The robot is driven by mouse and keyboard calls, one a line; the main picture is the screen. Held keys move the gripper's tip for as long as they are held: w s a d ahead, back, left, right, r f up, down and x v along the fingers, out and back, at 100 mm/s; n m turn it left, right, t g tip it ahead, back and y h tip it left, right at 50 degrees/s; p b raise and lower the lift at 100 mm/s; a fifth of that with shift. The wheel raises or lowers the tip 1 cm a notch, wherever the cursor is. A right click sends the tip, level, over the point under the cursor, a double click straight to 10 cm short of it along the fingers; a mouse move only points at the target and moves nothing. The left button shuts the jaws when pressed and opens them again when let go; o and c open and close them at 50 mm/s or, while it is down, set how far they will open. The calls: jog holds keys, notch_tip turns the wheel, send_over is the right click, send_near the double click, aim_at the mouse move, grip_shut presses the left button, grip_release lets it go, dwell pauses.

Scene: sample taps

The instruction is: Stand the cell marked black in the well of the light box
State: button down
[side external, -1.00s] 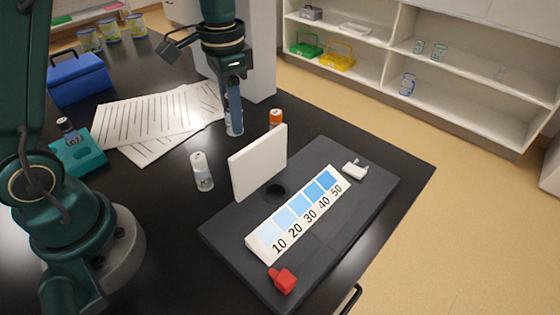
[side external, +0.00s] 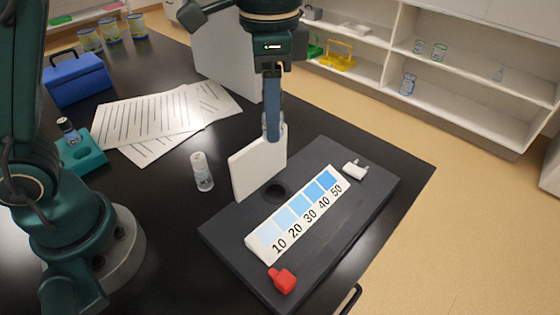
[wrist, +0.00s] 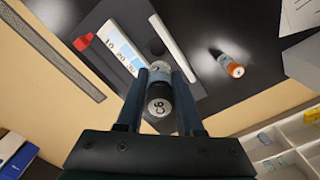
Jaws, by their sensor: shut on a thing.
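My gripper (side external: 271,135) hangs above the light box (side external: 345,240), behind and over its upright white panel (side external: 256,168). The round dark well (side external: 277,192) is in the box's top, between the panel and the numbered blue scale (side external: 300,212). The cell is apart from the well and above the box.
An orange-capped vial (wrist: 234,69) shows in the wrist view. A red piece (side external: 283,280) and a white plug (side external: 355,169) sit on the box. A teal holder (side external: 85,158) with a vial, papers and a blue case are left.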

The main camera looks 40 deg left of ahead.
notch_tip(320, 180, down, 11)
jog(key=shift+s+d+r, duration=0.1)
jog(key=shift+d+r, duration=0.05)
dwell(0.6)
jog(key=shift+s+a+f, duration=0.1)
jog(key=shift+a+f, duration=0.1)
jog(key=shift+f, duration=0.05)
dwell(0.4)
